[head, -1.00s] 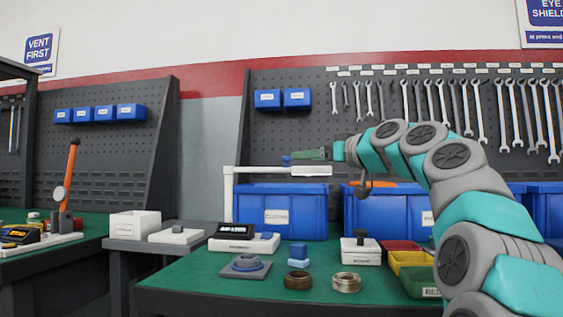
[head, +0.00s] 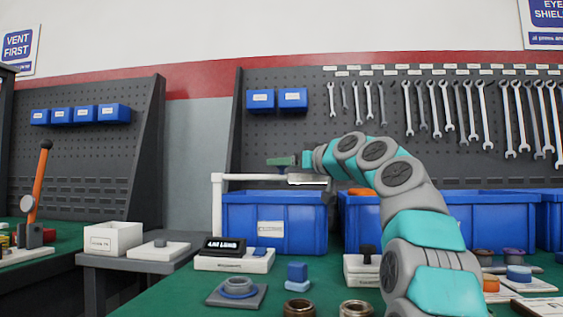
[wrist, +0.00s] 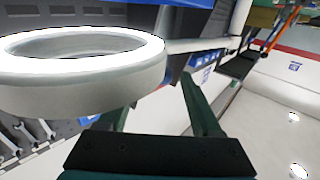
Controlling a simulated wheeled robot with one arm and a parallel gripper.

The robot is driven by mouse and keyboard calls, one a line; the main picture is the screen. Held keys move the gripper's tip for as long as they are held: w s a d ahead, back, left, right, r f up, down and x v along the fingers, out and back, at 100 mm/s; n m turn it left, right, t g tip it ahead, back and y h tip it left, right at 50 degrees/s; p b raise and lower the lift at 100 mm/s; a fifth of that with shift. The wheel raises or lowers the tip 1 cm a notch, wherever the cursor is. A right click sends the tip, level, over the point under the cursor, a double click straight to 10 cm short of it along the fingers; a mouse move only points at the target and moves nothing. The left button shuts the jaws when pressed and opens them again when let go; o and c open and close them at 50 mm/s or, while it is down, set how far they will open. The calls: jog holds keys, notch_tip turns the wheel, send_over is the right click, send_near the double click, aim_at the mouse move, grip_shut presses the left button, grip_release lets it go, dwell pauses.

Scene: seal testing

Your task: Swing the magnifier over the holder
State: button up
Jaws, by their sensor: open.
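The magnifier's white arm (head: 265,177) runs level from an upright post (head: 217,205) to a thin, edge-on head (head: 308,181) over the back of the green bench. In the wrist view the head is a large white ring (wrist: 85,90) at the upper left. My gripper (head: 280,161) is just above the magnifier in the head view, pointing left. In the wrist view my gripper (wrist: 155,95) has its fingers apart with nothing held, beside the ring; contact cannot be told. A grey square plate with a blue ring (head: 237,290), probably the holder, lies at the front left of the bench.
Blue bins (head: 275,225) stand behind the magnifier. A small display box (head: 234,255), a blue block (head: 297,272) and two metal rings (head: 300,307) are on the bench. A grey side table (head: 150,264) stands to the left. My arm covers part of the bench's right side.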

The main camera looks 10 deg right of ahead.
jog(key=shift+w+a, duration=0.35)
jog(key=shift+w, duration=0.3)
grip_shut()
dwell(1.1)
